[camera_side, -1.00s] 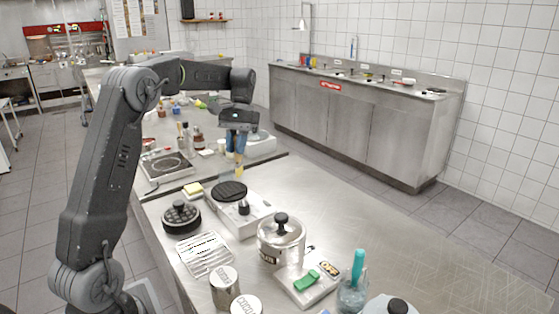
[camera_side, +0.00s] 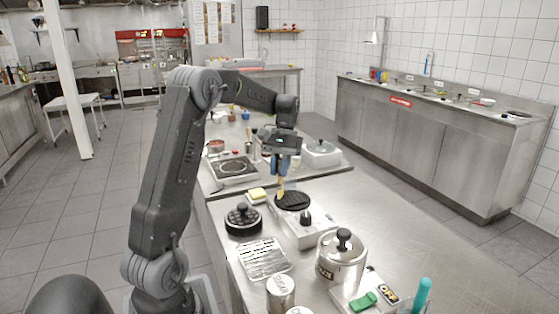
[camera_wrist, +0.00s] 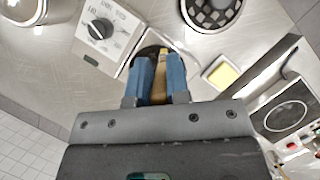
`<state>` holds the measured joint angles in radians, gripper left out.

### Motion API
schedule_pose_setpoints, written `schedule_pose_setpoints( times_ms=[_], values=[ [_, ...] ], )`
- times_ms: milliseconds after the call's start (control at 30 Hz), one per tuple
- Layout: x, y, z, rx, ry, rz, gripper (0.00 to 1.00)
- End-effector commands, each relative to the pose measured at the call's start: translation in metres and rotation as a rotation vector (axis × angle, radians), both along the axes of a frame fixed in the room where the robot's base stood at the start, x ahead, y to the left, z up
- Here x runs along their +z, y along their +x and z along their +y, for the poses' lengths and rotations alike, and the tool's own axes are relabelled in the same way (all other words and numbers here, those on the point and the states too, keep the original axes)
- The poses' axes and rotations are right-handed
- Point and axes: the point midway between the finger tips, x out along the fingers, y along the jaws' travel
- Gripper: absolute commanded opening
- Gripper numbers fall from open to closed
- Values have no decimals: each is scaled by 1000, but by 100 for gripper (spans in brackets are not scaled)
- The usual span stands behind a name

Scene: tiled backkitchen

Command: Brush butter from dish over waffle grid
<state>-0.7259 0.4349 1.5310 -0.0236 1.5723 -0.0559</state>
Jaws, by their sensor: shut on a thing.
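My gripper (camera_side: 286,168) is shut on a brush with a yellowish handle (camera_wrist: 160,72), held between its blue fingers. The brush's lower end (camera_side: 280,193) is at the left edge of the dark round waffle grid (camera_side: 295,201); I cannot tell if it touches. The grid sits on a pale base with a black knob, and in the wrist view the fingers mostly hide it. The butter dish (camera_side: 257,194), pale with a yellow block, stands to the left of the grid; it also shows in the wrist view (camera_wrist: 221,75).
A black round piece with a knob (camera_side: 243,218) stands left of the base, with a wire rack (camera_side: 264,259) in front. A lidded steel pot (camera_side: 340,262) and tins stand nearer. A hot plate (camera_side: 233,169) is behind.

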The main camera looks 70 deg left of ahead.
Motion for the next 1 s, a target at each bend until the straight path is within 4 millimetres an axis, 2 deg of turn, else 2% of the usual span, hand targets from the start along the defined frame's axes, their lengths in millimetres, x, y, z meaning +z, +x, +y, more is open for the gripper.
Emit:
schedule_pose_setpoints(
  times_ms=[200, 267, 1000],
  values=[
    [-23, 0, 0, -1, -2, 2, 0],
    [-25, 8, 0, -2, -1, 0, 0],
    [-25, 75, 0, -1, 0, 0, 0]
  ],
)
